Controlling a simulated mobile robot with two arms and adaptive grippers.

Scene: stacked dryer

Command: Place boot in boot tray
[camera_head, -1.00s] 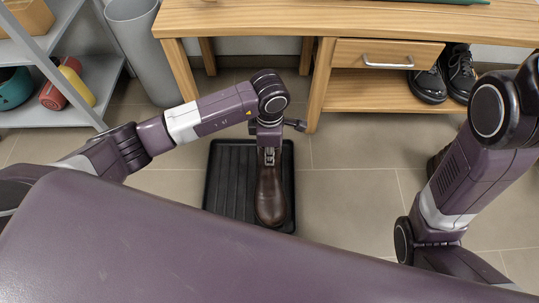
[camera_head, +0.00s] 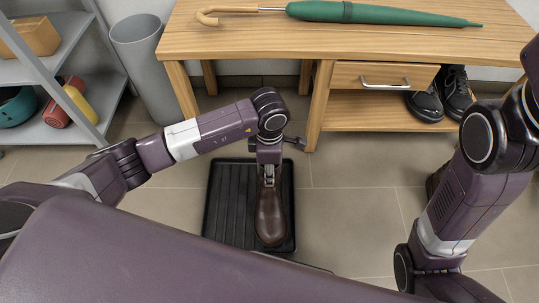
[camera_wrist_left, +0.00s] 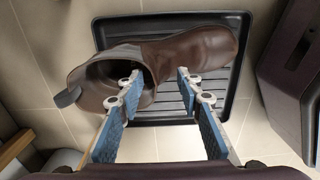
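A brown leather boot (camera_head: 270,215) is at the black boot tray (camera_head: 222,205), its toe over the right part of the tray and pointing toward me. In the left wrist view the boot (camera_wrist_left: 198,50) crosses the tray (camera_wrist_left: 240,95), and its open shaft reaches past the tray's edge. My left gripper (camera_head: 268,182) is right above the shaft end. Its fingers (camera_wrist_left: 158,82) are spread apart, with the boot beyond the tips; whether a finger touches the shaft is unclear. My right arm is at the right, its gripper out of view.
A wooden bench (camera_head: 395,45) with a green umbrella (camera_head: 385,13) stands behind the tray. Black shoes (camera_head: 425,103) sit on its lower shelf. A grey bin (camera_head: 143,55) and grey shelf (camera_head: 75,133) are at left. A dark brown object (camera_head: 432,183) is mostly hidden by my right arm.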

